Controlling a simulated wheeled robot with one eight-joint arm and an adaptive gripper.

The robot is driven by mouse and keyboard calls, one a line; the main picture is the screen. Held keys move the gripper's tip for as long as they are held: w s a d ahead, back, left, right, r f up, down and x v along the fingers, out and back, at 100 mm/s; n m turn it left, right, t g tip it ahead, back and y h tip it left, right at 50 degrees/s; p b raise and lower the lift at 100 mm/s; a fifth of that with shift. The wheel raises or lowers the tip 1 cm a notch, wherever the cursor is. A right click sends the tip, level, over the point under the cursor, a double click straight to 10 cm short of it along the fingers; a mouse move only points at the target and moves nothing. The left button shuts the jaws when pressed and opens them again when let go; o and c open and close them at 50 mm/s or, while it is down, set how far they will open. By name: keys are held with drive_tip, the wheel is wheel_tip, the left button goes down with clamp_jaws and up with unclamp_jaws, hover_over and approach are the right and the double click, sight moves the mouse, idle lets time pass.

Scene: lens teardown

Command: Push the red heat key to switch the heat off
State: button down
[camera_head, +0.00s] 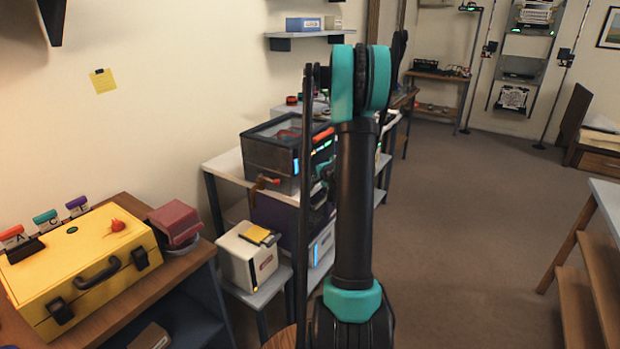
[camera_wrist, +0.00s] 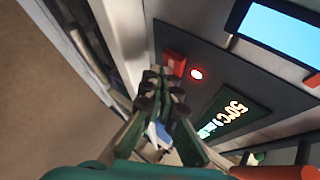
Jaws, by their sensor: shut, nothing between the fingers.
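The red heat key (camera_wrist: 174,61) sits on the dark front panel of a grey machine in the wrist view. A small red lamp (camera_wrist: 196,73) glows beside it. A green readout (camera_wrist: 222,117) on the same panel shows about 50 °C. My gripper (camera_wrist: 160,76) is shut and empty, its fingertips right by the key and overlapping its lower edge in the picture. I cannot tell whether they touch it. In the head view a grey machine (camera_head: 268,153) stands on the white bench, partly behind my arm; the key and my fingertips cannot be made out there.
A blue screen (camera_wrist: 284,35) is on the panel near the key. In the head view, a yellow case (camera_head: 75,262) lies on a wooden table at the left, and a white box (camera_head: 246,262) stands beside it. Open floor (camera_head: 455,215) is to the right.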

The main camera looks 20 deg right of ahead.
drive_tip(key=shift+w+a, duration=0.15)
drive_tip(key=shift+w, duration=0.05)
drive_tip(key=shift+s, duration=0.1)
drive_tip(key=shift+s+d, duration=0.25)
idle(0.4)
drive_tip(key=shift+s+d, duration=0.95)
drive_tip(key=shift+s, duration=0.25)
drive_tip(key=shift+s+d, duration=0.9)
drive_tip(key=shift+s, duration=0.25)
